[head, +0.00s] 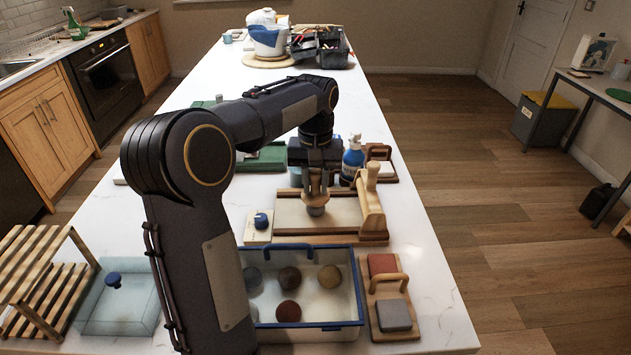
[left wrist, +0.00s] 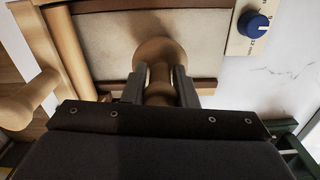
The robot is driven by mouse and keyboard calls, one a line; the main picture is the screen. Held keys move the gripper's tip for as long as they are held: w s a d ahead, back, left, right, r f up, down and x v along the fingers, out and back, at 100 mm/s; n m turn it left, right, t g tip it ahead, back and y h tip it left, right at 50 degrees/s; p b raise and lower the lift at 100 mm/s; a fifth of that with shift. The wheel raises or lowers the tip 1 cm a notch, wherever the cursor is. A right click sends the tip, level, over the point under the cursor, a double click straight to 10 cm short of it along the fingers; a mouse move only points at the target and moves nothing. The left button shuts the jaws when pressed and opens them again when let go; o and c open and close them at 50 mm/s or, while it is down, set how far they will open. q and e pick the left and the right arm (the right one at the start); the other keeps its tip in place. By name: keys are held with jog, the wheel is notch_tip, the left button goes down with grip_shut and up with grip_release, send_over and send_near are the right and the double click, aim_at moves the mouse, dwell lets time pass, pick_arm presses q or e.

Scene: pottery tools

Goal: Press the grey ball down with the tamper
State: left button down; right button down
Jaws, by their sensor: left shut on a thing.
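My left gripper (head: 316,186) points down over the wooden board (head: 291,217) with a pale cloth-like surface. It is shut on the wooden tamper (head: 315,197), which is upright. In the left wrist view the tamper (left wrist: 160,56) stands between the two fingers (left wrist: 159,88), its round foot over the pale surface. My right gripper is not in view.
A blue-rimmed tub (head: 362,300) with several balls stands in front of the board. A wooden-handled roller or press (head: 371,200) is at the board's right end. A blue bottle (head: 352,160) stands behind.

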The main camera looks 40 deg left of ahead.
pick_arm(q)
jog(key=shift+f+b, duration=0.3)
jog(key=shift+f, duration=0.4)
jog(key=shift+r, duration=0.1)
jog(key=shift+r+p, duration=0.9)
jog(key=shift+p, duration=0.15)
jog(key=shift+f+b, duration=0.65)
jog(key=shift+f, duration=0.55)
jog(key=shift+r+p, duration=1)
jog(key=shift+f+b, duration=0.65)
jog(key=shift+f, duration=0.5)
